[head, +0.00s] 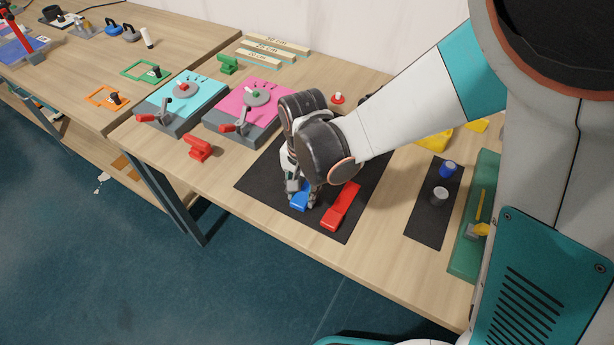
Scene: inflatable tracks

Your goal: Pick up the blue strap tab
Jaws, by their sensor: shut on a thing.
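The blue strap tab (300,201) lies on a black mat (262,188), partly hidden by my gripper. My gripper (298,194) reaches down over it from above and is shut on it. Whether the tab is lifted off the mat cannot be told from this view. A red strap-like piece (341,206) lies on the mat just to the right of the blue tab, apart from it.
Left of the mat stand a pink-topped fixture (250,95), a cyan-topped fixture (185,97) and a red clamp-like part (200,148). On the right, a dark strip (432,215) holds a blue and a grey cylinder, beside a green tray (468,250). The table's front edge is close.

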